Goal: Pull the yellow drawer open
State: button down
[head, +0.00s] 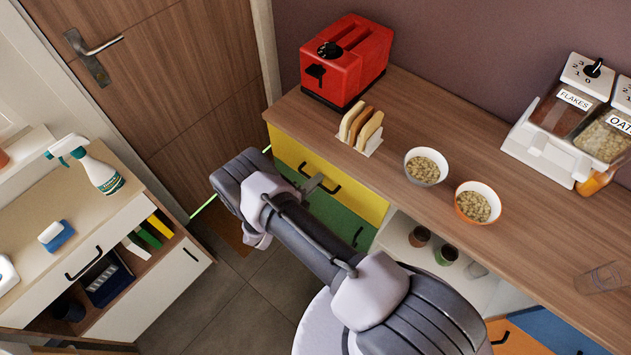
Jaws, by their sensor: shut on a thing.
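The yellow drawer (357,196) is at the left end of the long wooden counter, just under its top. Its front looks close to flush with the counter edge, with no visible gap. Its dark bar handle (333,187) is partly covered by my gripper (315,182). My gripper reaches in from the left and is shut on the handle; the fingertips are small and partly hidden in this view. My arm crosses in front of the lower part of the drawers.
A green drawer (347,219) is directly below the yellow one. On the counter (400,110) stand a red toaster (345,62), a toast rack (361,130) and two bowls (426,167). A low cabinet (150,300) and a door (160,90) are at left. Floor between is clear.

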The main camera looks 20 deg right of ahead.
jog(key=f+b+v, duration=0.2)
jog(key=b+v, duration=0.2)
jog(key=v, duration=0.9)
jog(key=f+b+v, duration=0.3)
jog(key=b+v, duration=0.1)
jog(key=v, duration=0.9)
jog(key=shift+s+a, duration=0.35)
jog(key=shift+a, duration=0.05)
jog(key=c, duration=1.8)
grip_release()
jog(key=shift+o, duration=0.2)
jog(key=p+v, duration=0.1)
jog(key=v, duration=1.6)
jog(key=shift+s, duration=0.2)
